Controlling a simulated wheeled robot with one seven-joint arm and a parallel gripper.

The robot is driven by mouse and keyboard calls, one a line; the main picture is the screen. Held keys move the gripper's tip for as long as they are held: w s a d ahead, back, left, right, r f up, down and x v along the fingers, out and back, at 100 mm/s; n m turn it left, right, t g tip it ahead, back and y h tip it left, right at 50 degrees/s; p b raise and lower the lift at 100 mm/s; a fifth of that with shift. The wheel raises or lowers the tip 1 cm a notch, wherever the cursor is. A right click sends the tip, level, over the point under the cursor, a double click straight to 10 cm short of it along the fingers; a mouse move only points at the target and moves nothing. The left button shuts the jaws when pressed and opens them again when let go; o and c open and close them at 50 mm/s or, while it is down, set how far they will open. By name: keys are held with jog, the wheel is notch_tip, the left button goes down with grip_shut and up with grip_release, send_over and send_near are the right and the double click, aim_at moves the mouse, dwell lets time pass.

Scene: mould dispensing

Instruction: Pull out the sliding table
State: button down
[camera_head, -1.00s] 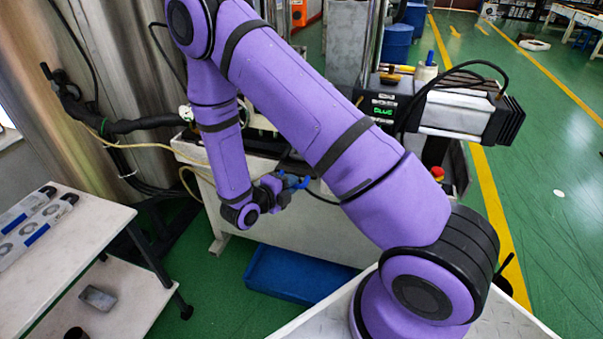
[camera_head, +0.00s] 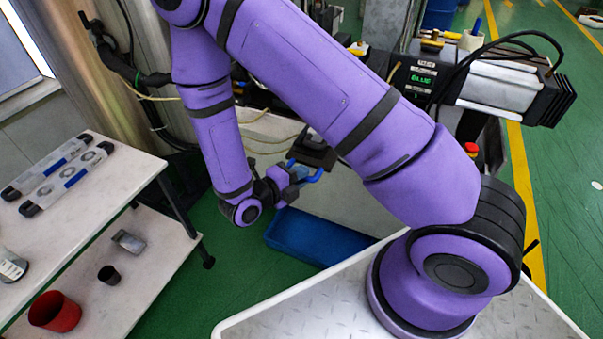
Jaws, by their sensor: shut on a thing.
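My gripper (camera_head: 298,176) is at the front of the machine, left of the middle of the view. It is shut on a blue handle (camera_head: 314,175), whose curved end shows beyond the jaws. A dark block (camera_head: 312,150) sits just behind and above the handle, at the machine's front edge. It seems to belong to the sliding table, but my arm hides most of the table and the handle's joint to it.
A white two-level side table (camera_head: 120,180) stands at left, with moulds on top and a red cup (camera_head: 55,312) below. A blue bin (camera_head: 310,240) lies on the floor beneath my gripper. Green floor is open at right.

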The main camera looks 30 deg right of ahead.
jog(key=c, duration=1.1)
grip_release()
jog(key=v, duration=1.1)
jog(key=s+d+r+m+g+y, duration=0.1)
jog(key=d+r+m+g+y, duration=0.3)
jog(key=r+m, duration=0.6)
jog(key=s+d+r+m+g+y, duration=0.1)
jog(key=d+r+m+g+y, duration=0.15)
jog(key=d+r+m, duration=0.55)
jog(key=s+d+r+m+t+y, duration=0.2)
jog(key=s+r+m+t+y, duration=0.2)
jog(key=r+m, duration=0.5)
jog(key=s+d+r+m+t+y, duration=0.1)
jog(key=s+r+m+t+y, duration=0.3)
jog(key=m, duration=0.9)
jog(key=s+r, duration=0.3)
jog(key=r, duration=0.1)
jog(key=shift+d+r+y, duration=0.35)
jog(key=shift+d, duration=0.05)
